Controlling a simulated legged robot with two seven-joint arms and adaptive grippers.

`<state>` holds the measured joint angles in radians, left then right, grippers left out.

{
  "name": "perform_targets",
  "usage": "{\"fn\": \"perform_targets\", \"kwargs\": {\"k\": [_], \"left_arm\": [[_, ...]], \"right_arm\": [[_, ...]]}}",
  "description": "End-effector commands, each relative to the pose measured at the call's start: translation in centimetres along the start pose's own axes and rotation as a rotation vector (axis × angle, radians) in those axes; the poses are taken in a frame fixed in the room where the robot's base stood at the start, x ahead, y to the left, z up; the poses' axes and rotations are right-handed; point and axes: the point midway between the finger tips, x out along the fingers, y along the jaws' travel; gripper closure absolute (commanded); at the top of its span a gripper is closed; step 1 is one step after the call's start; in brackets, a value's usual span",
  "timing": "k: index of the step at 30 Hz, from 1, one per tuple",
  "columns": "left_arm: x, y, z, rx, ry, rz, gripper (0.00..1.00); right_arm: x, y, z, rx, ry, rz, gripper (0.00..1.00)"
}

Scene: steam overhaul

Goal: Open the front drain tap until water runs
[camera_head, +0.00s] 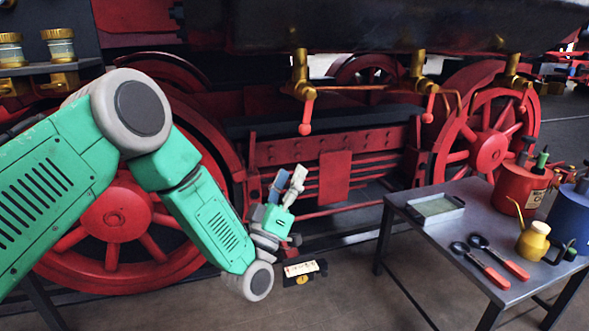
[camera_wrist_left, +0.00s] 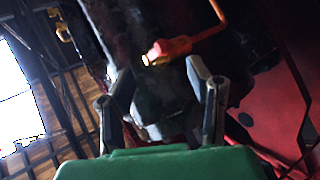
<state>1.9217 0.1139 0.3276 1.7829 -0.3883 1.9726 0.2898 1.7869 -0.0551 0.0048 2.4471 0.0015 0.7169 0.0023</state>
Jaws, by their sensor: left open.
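Three brass drain taps hang in a row under the dark boiler: a left one (camera_head: 300,72), a middle one (camera_head: 418,68) and a right one (camera_head: 514,68). Each has a red lever hanging down; the nearest lever (camera_head: 306,115) ends in a round knob. I cannot tell which tap is the front one. No running water shows. My left gripper (camera_head: 286,186) is open and empty, fingers up, below the left tap and apart from its lever. In the left wrist view, an orange-red lever-like part (camera_wrist_left: 180,47) with a bright end lies beyond the open fingers (camera_wrist_left: 163,88). My right gripper is out of view.
Red wheels and frame stand behind my arm. A small labelled item (camera_head: 301,268) lies low near the floor.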

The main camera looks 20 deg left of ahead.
Motion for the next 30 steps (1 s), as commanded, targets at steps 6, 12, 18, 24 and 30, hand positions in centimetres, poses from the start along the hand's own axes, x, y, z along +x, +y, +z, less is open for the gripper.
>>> {"fn": "perform_targets", "kwargs": {"k": [6, 12, 18, 24, 30], "left_arm": [[0.0, 0.0, -0.1, -0.002, 0.0, -0.003, 0.72], [0.7, -0.1, -3.8, -0.198, -0.048, -0.182, 1.0], [-0.2, 1.6, -8.6, -0.617, -0.097, -0.497, 1.0], [-1.5, 3.3, -10.2, -0.86, -0.104, -0.659, 1.0], [-0.5, 2.5, -9.5, -0.883, -0.104, -0.672, 1.0]], "right_arm": [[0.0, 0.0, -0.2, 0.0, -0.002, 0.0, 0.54], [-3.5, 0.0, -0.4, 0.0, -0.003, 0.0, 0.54], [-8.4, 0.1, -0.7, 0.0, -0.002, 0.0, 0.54], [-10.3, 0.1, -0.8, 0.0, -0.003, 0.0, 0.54], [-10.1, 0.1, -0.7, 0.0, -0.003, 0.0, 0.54]]}}
